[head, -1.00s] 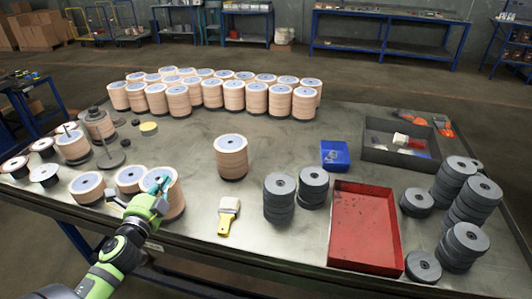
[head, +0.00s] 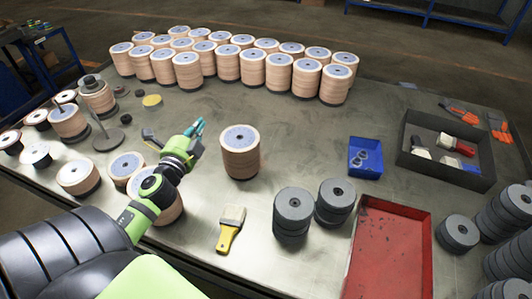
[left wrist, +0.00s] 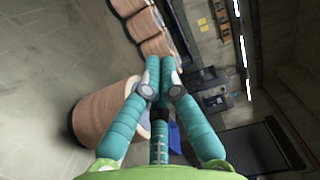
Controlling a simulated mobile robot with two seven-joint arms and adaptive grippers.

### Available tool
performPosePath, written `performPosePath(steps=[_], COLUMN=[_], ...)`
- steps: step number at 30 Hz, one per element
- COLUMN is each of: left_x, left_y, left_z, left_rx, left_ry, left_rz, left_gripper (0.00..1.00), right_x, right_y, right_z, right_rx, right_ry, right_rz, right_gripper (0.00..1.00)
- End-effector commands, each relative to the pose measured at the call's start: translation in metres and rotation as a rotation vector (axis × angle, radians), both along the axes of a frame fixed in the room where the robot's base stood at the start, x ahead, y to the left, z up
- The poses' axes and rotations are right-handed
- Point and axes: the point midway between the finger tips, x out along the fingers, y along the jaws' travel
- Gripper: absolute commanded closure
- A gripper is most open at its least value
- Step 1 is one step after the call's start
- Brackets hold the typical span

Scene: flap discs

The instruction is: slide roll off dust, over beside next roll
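A tan roll of stacked discs with a grey-blue top (head: 240,155) stands upright alone near the table's middle. My left gripper (head: 196,128) is just left of it and raised, with no clear contact. Its teal fingers converge at their tips in the left wrist view (left wrist: 160,66) and hold nothing. A tan roll (left wrist: 98,112) shows beside and partly behind the left finger there. Several rolls stand at the front left, including one (head: 126,167) and another (head: 168,208) partly hidden by my arm. I cannot make out dust clearly. My right gripper is out of view.
Several tan rolls (head: 226,65) stand in rows at the back. A blue bin (head: 365,158) and black tray (head: 445,152) are further right. Table around the lone roll is clear.

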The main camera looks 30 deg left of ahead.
Motion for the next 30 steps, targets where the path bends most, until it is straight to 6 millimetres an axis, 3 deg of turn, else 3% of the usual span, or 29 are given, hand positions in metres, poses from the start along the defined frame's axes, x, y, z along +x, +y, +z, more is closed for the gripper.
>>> performPosePath(steps=[3,6,16,26,27,30], left_x=[0.017,0.032,0.079,0.126,0.123,0.122], left_y=[-0.019,-0.036,-0.092,-0.148,-0.144,-0.144], left_z=[0.005,0.005,0.005,0.003,-0.019,-0.043], left_rx=[-0.004,-0.005,-0.005,-0.003,-0.001,-0.001], left_ry=[-0.005,-0.004,-0.003,-0.002,0.004,0.003], left_rz=[0.0,0.001,0.002,-0.001,0.003,0.002], left_gripper=[1.0,1.0,1.0,1.0,1.0,1.0], right_x=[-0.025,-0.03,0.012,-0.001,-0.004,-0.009], right_y=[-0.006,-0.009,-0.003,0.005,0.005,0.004], right_z=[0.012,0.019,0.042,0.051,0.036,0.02], right_rx=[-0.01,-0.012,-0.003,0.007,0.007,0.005], right_ry=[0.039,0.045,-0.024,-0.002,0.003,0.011], right_rz=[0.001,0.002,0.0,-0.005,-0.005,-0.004], right_gripper=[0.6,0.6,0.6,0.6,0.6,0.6])
